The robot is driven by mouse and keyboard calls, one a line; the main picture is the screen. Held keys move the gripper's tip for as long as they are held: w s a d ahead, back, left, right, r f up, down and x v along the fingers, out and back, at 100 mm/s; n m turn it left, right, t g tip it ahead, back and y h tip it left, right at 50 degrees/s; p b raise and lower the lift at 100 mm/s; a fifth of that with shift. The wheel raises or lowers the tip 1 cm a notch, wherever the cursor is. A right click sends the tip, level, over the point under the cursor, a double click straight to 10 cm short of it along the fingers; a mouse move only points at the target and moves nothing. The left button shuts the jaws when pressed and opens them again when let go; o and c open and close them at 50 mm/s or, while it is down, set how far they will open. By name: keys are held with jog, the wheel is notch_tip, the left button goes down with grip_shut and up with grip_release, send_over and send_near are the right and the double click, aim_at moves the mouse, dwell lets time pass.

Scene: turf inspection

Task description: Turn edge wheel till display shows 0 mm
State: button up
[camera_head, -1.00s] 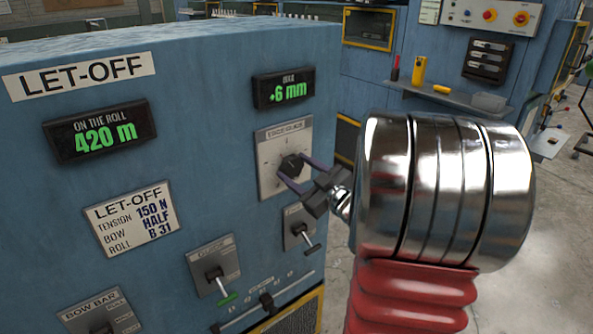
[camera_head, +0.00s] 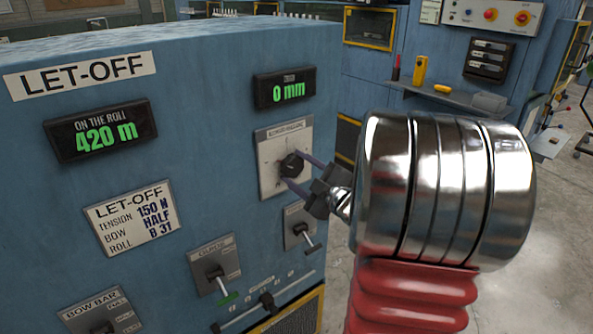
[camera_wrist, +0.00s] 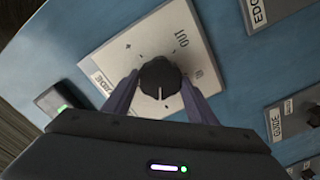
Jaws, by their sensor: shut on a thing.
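The edge wheel is a black knob (camera_head: 292,165) on a pale square plate (camera_head: 270,180) on the front of the blue let-off cabinet. It also shows in the wrist view as a dark knob (camera_wrist: 160,82) with a white pointer line, on a plate marked OUT, + and −. My gripper (camera_head: 303,172) is shut on the knob, one finger on each side of it. The display (camera_head: 284,89) above the plate reads 0 mm in green.
The roll display (camera_head: 101,131) reads 420 m. A shelf (camera_head: 455,98) with small objects stands behind at right.

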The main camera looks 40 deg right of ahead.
jog(key=shift+a+f, duration=0.1)
jog(key=o, duration=1.1)
jog(key=shift+c, duration=0.2)
jog(key=shift+s, duration=0.1)
jog(key=s, duration=1.3)
jog(key=shift+s+a, duration=0.2)
jog(key=shift+s, duration=0.1)
jog(key=shift+w, duration=0.1)
